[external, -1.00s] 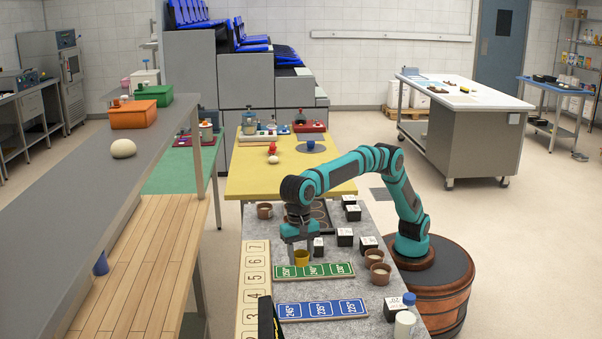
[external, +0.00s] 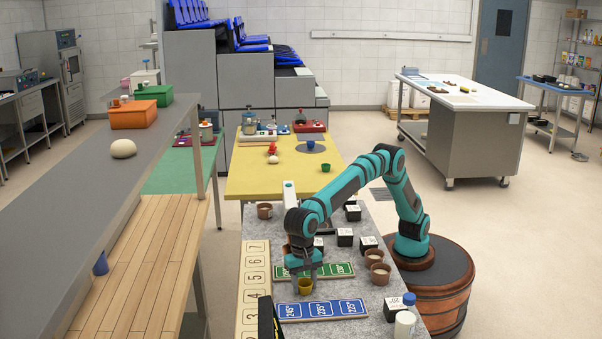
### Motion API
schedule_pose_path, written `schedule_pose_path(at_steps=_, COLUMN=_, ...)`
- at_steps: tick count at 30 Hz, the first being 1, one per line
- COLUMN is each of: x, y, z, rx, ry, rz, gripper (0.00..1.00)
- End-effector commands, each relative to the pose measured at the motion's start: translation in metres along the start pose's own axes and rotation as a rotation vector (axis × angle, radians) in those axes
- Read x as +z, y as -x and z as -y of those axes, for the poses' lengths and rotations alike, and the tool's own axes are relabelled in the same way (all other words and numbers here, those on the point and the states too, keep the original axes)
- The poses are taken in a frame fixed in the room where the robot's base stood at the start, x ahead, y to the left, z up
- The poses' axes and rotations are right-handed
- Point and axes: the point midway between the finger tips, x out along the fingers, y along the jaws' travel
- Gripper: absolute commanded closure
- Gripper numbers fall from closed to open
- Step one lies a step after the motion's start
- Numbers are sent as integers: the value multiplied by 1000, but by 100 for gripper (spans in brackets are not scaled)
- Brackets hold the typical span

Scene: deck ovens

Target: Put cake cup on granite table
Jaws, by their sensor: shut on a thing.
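My gripper (external: 304,279) is shut on a small yellow cup (external: 305,288), which looks upright. The cup is over the grey granite table (external: 352,292), at the far edge of the blue number sign (external: 322,310) and just in front of the green number sign (external: 331,271). I cannot tell whether its bottom touches the surface. Brown cups stand on the same table, one at the far left (external: 265,211) and two at the right, near my arm's base (external: 380,274). A small green cup (external: 325,168) stands on the yellow table.
Black boxes with white labels (external: 344,237) stand along the right side of the granite table. A numbered strip (external: 251,290) runs along the left edge. The yellow table (external: 248,178) adjoins the far end.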

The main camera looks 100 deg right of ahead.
Motion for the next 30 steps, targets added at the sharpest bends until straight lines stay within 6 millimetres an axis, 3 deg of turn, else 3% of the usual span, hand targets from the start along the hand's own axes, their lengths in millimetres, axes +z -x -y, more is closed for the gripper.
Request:
schedule_pose_path(at_steps=11, x=0, y=-4, z=0, rx=0, ry=0, rz=0, gripper=76)
schedule_pose_path(at_steps=12, x=0, y=-3, z=0, rx=-1, ry=0, rz=0, gripper=47)
schedule_pose_path(at_steps=15, x=0, y=-3, z=0, rx=-1, ry=0, rz=0, gripper=33)
schedule_pose_path(at_steps=25, x=0, y=0, z=0, rx=-1, ry=1, rz=1, gripper=33)
schedule_pose_path(at_steps=30, x=0, y=20, z=0, rx=-3, ry=0, rz=1, gripper=33)
